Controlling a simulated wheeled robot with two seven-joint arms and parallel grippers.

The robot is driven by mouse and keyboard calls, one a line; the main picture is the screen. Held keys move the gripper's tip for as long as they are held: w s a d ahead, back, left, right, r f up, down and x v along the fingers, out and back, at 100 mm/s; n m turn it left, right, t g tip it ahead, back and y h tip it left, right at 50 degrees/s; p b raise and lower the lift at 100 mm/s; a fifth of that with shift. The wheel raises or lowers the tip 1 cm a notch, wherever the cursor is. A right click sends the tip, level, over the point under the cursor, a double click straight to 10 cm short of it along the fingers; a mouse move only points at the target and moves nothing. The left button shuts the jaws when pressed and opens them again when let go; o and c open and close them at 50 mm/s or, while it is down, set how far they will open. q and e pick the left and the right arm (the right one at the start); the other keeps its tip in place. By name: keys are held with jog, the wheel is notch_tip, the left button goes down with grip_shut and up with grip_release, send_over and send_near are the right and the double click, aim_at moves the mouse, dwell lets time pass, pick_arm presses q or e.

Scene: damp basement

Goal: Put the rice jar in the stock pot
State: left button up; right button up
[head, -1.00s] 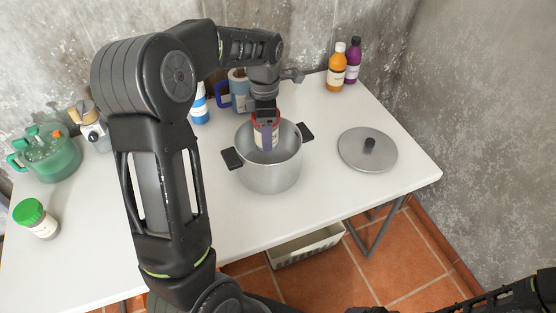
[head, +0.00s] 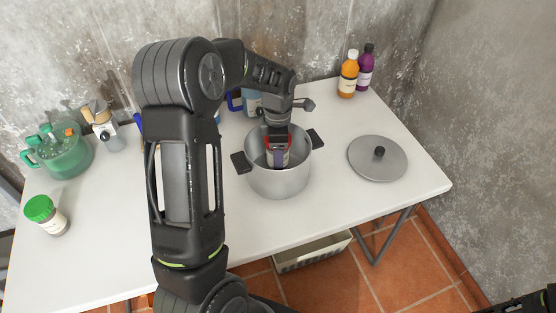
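The stock pot (head: 279,184) is a grey metal pot with two black handles, standing open on the white table. A jar with a red lid and pale label, taken as the rice jar (head: 269,158), is inside the pot's mouth, its lower part below the rim line. My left gripper (head: 278,150) reaches down from above with its fingers around the jar, shut on it. I cannot tell whether the jar touches the pot's floor. My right gripper is out of view; only a piece of the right arm shows in the lower right corner.
The pot lid (head: 378,160) lies on the table right of the pot. Orange (head: 348,76) and purple (head: 366,68) bottles stand at the back. A bin (head: 312,252) sits below.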

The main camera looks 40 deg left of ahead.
pick_arm(q)
jog(key=shift+f, duration=1.8)
jog(key=shift+f, duration=0.1)
jog(key=o, duration=1.8)
notch_tip(320, 180, up, 12)
jog(key=shift+r+b, duration=0.1)
jog(key=shift+b, duration=0.2)
